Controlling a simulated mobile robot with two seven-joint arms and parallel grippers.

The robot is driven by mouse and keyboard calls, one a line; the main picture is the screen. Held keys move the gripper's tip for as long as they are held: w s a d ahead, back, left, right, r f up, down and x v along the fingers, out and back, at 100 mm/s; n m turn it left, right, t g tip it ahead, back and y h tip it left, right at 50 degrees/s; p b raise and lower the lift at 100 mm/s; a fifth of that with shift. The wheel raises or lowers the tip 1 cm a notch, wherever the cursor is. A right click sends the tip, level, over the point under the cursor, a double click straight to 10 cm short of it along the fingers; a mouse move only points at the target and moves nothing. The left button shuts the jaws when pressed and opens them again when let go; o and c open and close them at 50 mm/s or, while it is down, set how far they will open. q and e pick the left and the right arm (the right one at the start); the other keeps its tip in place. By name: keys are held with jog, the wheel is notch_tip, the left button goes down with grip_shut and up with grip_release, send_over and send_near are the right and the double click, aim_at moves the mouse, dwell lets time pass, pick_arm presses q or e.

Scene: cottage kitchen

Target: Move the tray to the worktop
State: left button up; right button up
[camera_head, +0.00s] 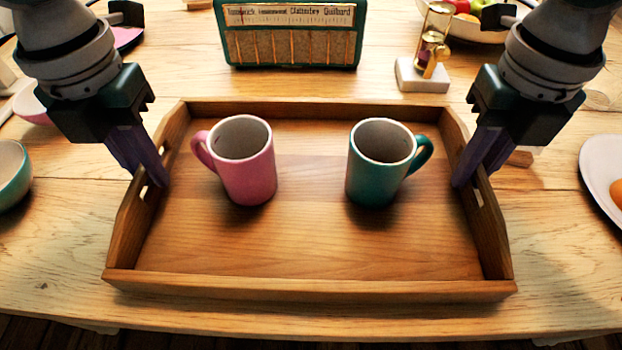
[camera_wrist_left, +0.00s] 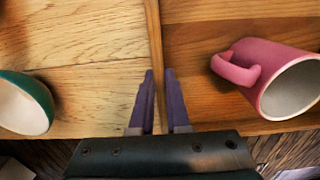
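The wooden tray (camera_head: 310,255) is in the middle of the head view, level over the table, with a pink mug (camera_head: 247,170) and a teal mug (camera_head: 378,170) upright on it. My left gripper (camera_head: 155,180) has its fingers on either side of the tray's left end wall at the handle slot. In the left wrist view, the wall runs between the closely spaced fingers (camera_wrist_left: 158,95), with the pink mug (camera_wrist_left: 262,80) to the right. My right gripper (camera_head: 465,182) straddles the right end wall at its handle in the same way. Both look closed on the tray.
The wooden table (camera_head: 560,255) surrounds the tray. A green radio (camera_head: 290,45) and a small hourglass stand (camera_head: 424,78) are behind it. A teal bowl (camera_head: 12,175) is at the left, a plate (camera_head: 598,165) at the right. A fruit bowl (camera_head: 475,30) is at the back right.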

pick_arm(q)
grip_shut()
pick_arm(e)
grip_shut()
pick_arm(q)
jog(key=shift+r, duration=0.15)
pick_arm(e)
jog(key=shift+r, duration=0.2)
dwell(0.4)
